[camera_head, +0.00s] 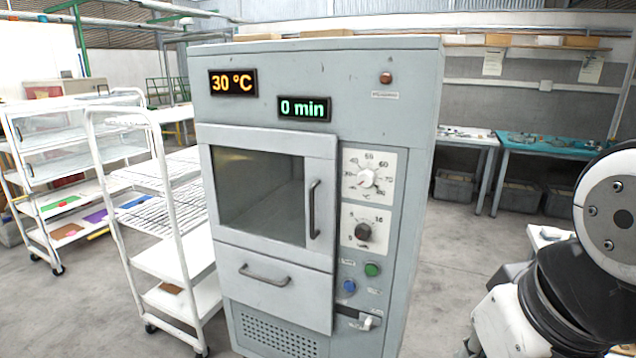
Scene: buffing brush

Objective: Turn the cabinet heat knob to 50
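The grey cabinet (415,120) stands upright in the middle of the head view. Its heat knob (366,179) is white and sits on a white dial plate with numbers and a °C mark, right of the window. The orange display (233,82) reads 30 °C. The green display (304,108) reads 0 min. A dark timer knob (363,232) sits on the plate below the heat knob. My gripper is not in view; only part of my arm shows at the right edge, apart from the cabinet.
The cabinet door (270,185) with its dark handle is shut, and a drawer (270,287) is below it. Green (372,269) and blue (349,286) buttons sit under the knobs. A white rack cart (165,255) stands close on the left.

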